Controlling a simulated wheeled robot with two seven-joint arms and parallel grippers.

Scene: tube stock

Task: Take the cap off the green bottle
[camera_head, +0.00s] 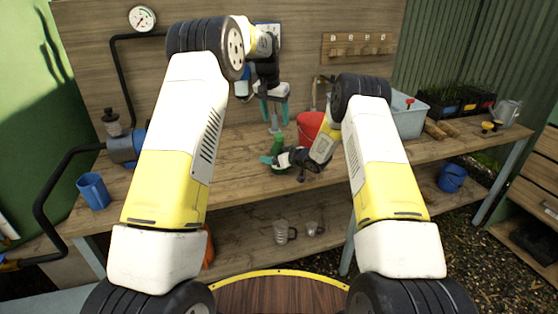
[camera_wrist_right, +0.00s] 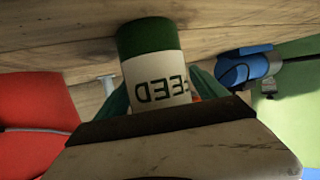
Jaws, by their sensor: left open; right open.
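The green bottle (camera_head: 279,143) stands on the wooden bench in the head view. In the right wrist view, which is upside down, the bottle (camera_wrist_right: 146,42) shows a white label with dark lettering, and its other end is hidden behind the gripper body. My right gripper (camera_head: 273,164) is open low at the bottle, its teal fingers on either side of it; I cannot tell whether they touch it. My left gripper (camera_head: 274,115) is open and empty, pointing down above and slightly behind the bottle. I cannot make out the cap clearly.
A red bucket (camera_head: 309,126) stands right of the bottle, with a grey bin (camera_head: 408,121) beyond. A blue mug (camera_head: 93,190) and a blue pump-like device (camera_head: 124,147) are at left. Glass vessels (camera_head: 281,231) sit on the lower shelf. Bench left of the bottle is clear.

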